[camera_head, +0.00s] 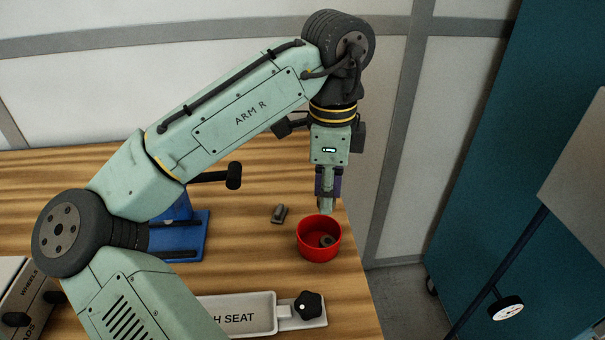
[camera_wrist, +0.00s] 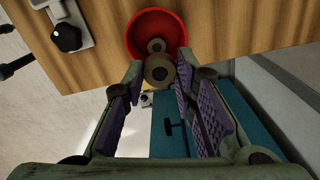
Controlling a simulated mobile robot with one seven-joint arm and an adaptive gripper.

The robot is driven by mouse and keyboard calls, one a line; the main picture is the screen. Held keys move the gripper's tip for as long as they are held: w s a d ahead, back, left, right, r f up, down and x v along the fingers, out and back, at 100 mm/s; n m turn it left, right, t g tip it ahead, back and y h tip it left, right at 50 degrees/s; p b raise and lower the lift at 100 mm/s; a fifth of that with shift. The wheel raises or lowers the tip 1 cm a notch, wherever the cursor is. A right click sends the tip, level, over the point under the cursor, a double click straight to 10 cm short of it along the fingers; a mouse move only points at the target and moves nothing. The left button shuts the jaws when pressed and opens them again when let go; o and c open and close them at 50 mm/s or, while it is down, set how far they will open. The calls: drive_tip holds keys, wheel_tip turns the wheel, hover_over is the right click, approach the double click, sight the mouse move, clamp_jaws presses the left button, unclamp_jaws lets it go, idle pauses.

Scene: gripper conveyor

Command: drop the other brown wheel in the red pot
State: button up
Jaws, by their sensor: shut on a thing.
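The red pot (camera_head: 305,250) stands on the wooden table near its right edge, with one brown wheel (camera_head: 327,241) lying inside. My gripper (camera_head: 326,208) points down just above the back of the pot. In the wrist view, the red pot (camera_wrist: 133,36) is beyond the fingertips, with the wheel inside it (camera_wrist: 156,45) partly covered. The other brown wheel (camera_wrist: 159,72) is between the fingertips, and my gripper is shut on it.
A small grey part (camera_head: 279,214) lies left of the pot. A white tray (camera_head: 236,301) with a black knob (camera_head: 309,305) is at the front. A blue stand (camera_head: 190,240) is behind my arm. The table's right edge is close to the pot.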

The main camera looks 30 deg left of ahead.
drive_tip(key=shift+d, duration=0.45)
drive_tip(key=shift+f+n, duration=0.2)
drive_tip(key=shift+n, duration=0.1)
wheel_tip(320, 180, down, 6)
drive_tip(key=b, duration=0.6)
drive_tip(key=shift+r, duration=0.15)
drive_tip(key=shift+r, duration=0.1)
drive_tip(key=o, duration=1)
drive_tip(key=shift+c, duration=0.2)
drive_tip(key=shift+r, duration=3.75)
